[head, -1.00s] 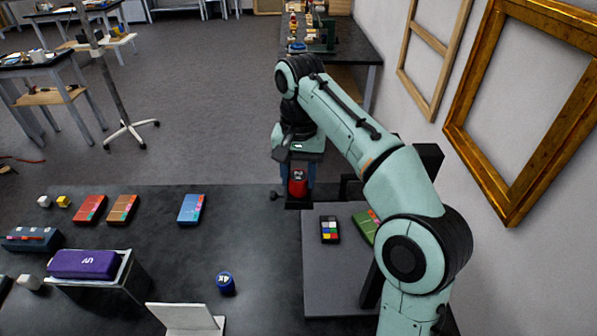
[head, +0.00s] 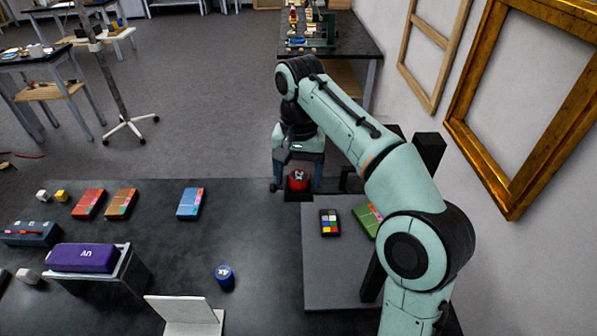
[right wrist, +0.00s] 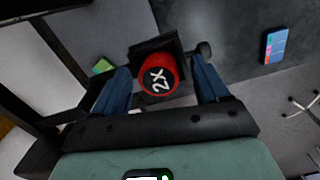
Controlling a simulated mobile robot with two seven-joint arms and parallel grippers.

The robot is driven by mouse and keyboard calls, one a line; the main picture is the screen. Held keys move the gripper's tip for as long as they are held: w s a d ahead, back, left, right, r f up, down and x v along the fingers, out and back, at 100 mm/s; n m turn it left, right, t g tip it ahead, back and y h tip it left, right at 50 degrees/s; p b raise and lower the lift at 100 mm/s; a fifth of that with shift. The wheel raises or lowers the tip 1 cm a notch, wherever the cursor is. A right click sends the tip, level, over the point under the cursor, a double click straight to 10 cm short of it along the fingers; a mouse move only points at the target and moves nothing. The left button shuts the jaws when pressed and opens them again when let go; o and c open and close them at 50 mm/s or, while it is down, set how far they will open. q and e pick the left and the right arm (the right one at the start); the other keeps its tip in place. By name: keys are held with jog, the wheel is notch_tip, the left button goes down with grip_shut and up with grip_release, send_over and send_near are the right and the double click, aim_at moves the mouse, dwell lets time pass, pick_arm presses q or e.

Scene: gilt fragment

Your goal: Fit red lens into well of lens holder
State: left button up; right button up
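The red lens (head: 298,180), marked 2X on its end, stands upright at the black lens holder (head: 292,196). In the right wrist view the lens (right wrist: 158,76) is in front of the holder's square black plate (right wrist: 150,46). I cannot tell how deep it sits in the well, which it hides. My right gripper (head: 298,184) is open around the lens. Its blue fingers stand on either side, with a gap to the lens on each side in the right wrist view (right wrist: 160,78). My left gripper is out of view.
A grey board (head: 335,275) beside the holder bears a colour chart (head: 330,222) and a green box (head: 367,219). A blue lens (head: 224,275), a purple case (head: 83,257) and several coloured boxes are on the dark table. A gilt frame (head: 482,165) hangs at right.

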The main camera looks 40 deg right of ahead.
aim_at(298, 175)
jog(key=r+p, duration=0.1)
jog(key=r, duration=0.2)
jog(key=r+p, duration=0.2)
jog(key=r, duration=0.2)
jog(key=shift+w+d+r, duration=0.1)
jog(key=shift+w+r, duration=0.1)
jog(key=shift+r, duration=0.1)
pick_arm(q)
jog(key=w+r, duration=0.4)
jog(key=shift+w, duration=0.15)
pick_arm(e)
jog(key=shift+s, duration=0.2)
jog(key=shift+w, duration=0.1)
